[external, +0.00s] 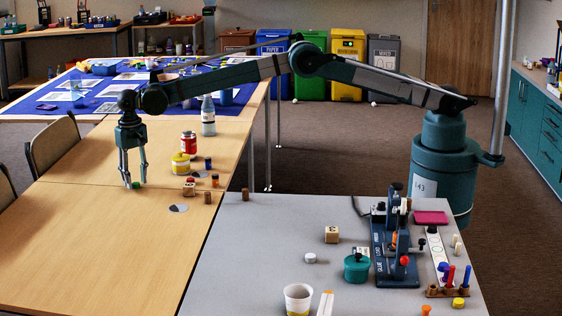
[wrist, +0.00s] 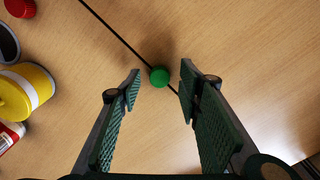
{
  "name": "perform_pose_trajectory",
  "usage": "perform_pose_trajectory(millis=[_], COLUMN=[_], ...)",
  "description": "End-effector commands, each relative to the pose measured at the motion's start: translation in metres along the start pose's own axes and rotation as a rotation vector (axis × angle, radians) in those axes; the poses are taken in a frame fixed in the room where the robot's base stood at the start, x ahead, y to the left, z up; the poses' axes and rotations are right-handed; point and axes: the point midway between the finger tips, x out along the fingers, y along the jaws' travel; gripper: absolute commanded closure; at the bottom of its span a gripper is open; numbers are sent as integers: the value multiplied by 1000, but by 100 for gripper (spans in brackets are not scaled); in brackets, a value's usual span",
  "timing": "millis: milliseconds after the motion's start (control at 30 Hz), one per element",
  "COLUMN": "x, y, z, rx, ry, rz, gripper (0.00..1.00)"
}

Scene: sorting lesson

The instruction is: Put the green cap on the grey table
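The green cap (wrist: 160,76) lies on the wooden table, close to the dark seam between table sections. In the external view the green cap (external: 136,185) shows as a small spot at my fingertips. My gripper (external: 132,185) points down over it, fingers spread. In the wrist view my gripper (wrist: 160,82) is open and empty, with the cap centred between and just beyond the fingertips, apart from both. The grey table (external: 255,235) stands to the right of the wooden table, in front of my base.
On the wooden table (external: 80,240), a yellow tin (external: 180,164), a red-labelled jar (external: 188,144) and a bottle (external: 208,118) stand right of my gripper. The grey table holds a white cup (external: 298,300), a teal pot (external: 356,268) and a blue press (external: 395,250); its left part is clear.

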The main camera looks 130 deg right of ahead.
Motion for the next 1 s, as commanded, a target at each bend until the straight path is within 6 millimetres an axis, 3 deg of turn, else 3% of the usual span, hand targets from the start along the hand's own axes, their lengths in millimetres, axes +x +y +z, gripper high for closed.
perform_pose_trajectory(millis=[133, 667, 867, 1000], x=[8, 8, 8, 8], y=[0, 0, 0, 0], z=[0, 0, 0, 0], rx=[0, 0, 0, 0], ry=[0, 0, 0, 0], rz=[0, 0, 0, 0], gripper=[65, 65, 84, 86])
